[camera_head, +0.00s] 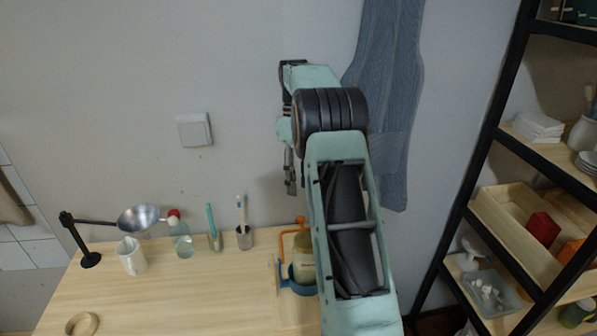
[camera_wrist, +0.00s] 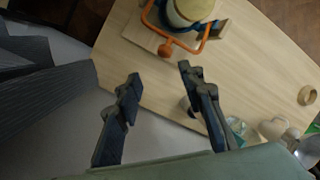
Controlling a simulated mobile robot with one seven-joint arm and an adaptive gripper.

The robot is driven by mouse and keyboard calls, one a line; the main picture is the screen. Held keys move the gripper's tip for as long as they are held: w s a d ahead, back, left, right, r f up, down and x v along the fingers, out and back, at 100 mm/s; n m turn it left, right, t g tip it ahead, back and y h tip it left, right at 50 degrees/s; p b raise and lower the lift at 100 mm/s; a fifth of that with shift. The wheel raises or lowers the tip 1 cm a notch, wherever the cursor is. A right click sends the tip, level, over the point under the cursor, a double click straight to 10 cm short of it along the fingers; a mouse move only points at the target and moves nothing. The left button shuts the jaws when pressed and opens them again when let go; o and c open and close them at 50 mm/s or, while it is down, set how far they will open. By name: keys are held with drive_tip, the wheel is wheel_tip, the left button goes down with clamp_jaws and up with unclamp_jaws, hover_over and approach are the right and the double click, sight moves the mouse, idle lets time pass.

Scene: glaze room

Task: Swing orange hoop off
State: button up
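The orange hoop (camera_head: 281,248) rises beside a pale jar (camera_head: 304,268) on the table, with an orange knob (camera_head: 300,219) at its top. In the wrist view the hoop (camera_wrist: 188,49) runs in a U shape past the near side of the jar's tan lid (camera_wrist: 192,8). The jar stands in a blue holder (camera_head: 303,289) on a wooden block (camera_wrist: 148,35). My arm hides the jar's right side in the head view. My gripper (camera_wrist: 160,75) is open and empty, its fingers apart from the hoop; in the head view it hangs above the table (camera_head: 290,180).
A wooden ring (camera_head: 82,324) lies in front. A black-framed shelf (camera_head: 495,140) stands right.

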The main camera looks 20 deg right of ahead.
drive_tip(key=shift+v, duration=1.65)
